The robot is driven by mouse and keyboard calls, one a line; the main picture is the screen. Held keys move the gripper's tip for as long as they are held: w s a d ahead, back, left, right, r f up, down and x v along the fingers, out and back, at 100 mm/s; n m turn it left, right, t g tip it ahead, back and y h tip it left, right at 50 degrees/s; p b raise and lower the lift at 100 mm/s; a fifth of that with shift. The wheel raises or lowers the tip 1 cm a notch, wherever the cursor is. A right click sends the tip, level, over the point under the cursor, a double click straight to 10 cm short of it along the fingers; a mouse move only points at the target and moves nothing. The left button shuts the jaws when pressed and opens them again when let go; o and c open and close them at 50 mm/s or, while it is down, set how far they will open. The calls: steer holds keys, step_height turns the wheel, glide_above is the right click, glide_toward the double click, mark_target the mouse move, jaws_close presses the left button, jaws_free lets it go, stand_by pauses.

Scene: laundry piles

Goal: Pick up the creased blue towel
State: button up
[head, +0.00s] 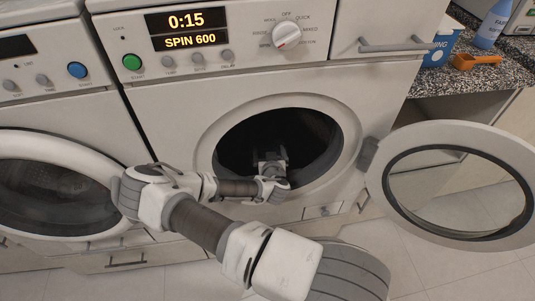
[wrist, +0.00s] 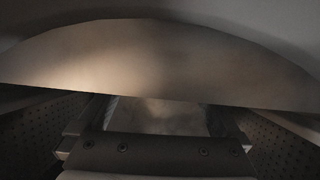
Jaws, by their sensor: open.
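My gripper (head: 270,157) is inside the dark drum of the open washing machine (head: 330,88), with my arm reaching in through the round opening. In the wrist view my gripper (wrist: 158,118) is open, its fingers spread left and right. A dim greyish, mottled patch (wrist: 168,112) shows between the fingers. I cannot tell whether it is cloth or drum wall, or whether it touches the fingers. I cannot make out a blue towel in either view; the drum's inside is too dark in the head view.
Perforated drum walls (wrist: 285,140) flank the gripper, and a smooth curved surface (wrist: 150,60) spans the wrist view above it. The washer's round door (head: 387,180) stands open at right. A second washer (head: 58,108) with a closed door is at left. A counter (head: 455,82) holds an orange scoop (head: 476,62).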

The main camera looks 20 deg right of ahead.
steer(key=c, duration=1.4)
steer(key=shift+r, duration=0.2)
